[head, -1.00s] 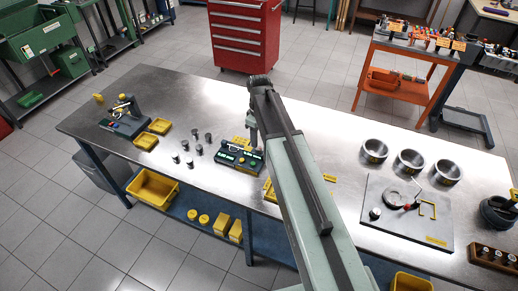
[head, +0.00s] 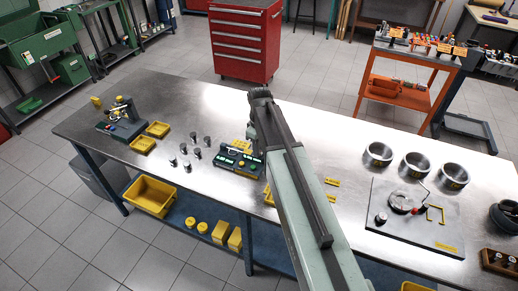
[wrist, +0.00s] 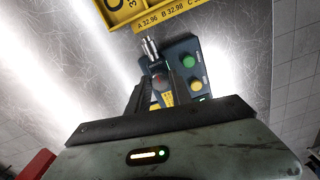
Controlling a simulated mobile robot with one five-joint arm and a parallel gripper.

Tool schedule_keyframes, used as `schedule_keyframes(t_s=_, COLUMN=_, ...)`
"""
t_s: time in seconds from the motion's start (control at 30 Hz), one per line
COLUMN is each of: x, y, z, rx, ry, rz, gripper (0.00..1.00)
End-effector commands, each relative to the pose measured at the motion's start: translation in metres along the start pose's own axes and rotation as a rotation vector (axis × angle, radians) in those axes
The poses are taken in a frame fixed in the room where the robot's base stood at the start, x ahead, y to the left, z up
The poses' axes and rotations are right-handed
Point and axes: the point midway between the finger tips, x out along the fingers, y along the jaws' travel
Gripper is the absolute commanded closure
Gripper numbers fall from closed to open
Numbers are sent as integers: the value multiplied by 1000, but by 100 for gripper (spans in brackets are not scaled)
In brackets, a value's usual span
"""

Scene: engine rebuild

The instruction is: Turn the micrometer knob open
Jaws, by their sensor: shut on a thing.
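In the wrist view, the two dark fingers of my gripper (wrist: 158,88) are closed around a small grey metal part.
Several small dark cylinders (head: 184,164) stand left of the unit. Three metal rings (head: 415,164) and a grey plate (head: 380,236) with a ring-shaped part lie at the right.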

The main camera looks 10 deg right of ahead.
Motion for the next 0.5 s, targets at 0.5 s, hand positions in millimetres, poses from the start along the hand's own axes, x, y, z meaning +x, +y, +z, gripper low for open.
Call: schedule_keyframes(t_s=0.5, x=0, y=0, z=0, rx=307, ry=0, rz=-1, gripper=100)
